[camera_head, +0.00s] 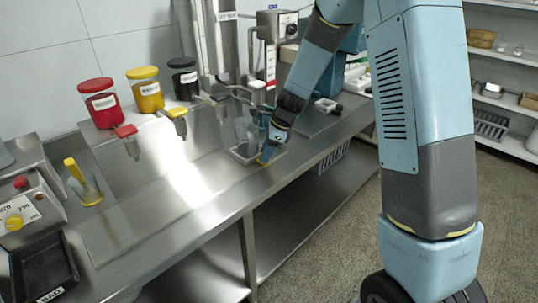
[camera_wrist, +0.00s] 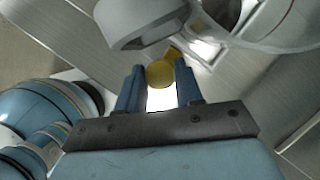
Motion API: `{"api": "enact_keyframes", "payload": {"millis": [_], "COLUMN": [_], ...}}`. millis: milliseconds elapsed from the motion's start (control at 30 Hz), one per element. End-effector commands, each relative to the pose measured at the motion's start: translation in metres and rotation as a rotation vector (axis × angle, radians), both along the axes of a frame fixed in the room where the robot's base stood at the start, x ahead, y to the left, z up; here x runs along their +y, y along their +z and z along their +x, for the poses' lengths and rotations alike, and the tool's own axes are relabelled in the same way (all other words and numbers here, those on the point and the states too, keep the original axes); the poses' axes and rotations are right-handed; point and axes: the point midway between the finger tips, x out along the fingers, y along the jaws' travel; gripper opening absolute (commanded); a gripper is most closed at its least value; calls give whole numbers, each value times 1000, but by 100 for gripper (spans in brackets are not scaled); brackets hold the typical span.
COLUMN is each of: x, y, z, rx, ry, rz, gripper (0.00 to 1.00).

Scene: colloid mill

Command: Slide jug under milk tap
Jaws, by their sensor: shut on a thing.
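The clear jug (camera_head: 243,133) stands upright at the small square tray on the steel bench, beside my gripper (camera_head: 266,152). In the wrist view, my fingers (camera_wrist: 159,88) are closed around a yellow rounded part (camera_wrist: 160,73), which looks like the jug's handle. The clear curved rim of the jug (camera_wrist: 255,45) shows beyond it at the upper right. The mill's metal pipes and outlet (camera_head: 243,92) are above and behind the jug. Which outlet is the milk tap, and whether the jug is directly beneath it, I cannot tell. A pale grey curved part (camera_wrist: 140,22) hangs close above my fingers.
Red (camera_head: 99,103), yellow (camera_head: 146,90) and black-lidded (camera_head: 183,78) jars stand along the back left.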

Motion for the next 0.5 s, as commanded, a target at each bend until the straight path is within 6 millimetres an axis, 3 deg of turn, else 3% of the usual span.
{"api": "enact_keyframes", "payload": {"millis": [33, 200, 500], "x": [-3, -23, -30], "y": [3, 3, 3], "z": [12, 31, 36], "rx": [-11, -10, -12], "ry": [4, 12, 13], "rz": [3, 3, 0], "gripper": [0, 0, 0]}}
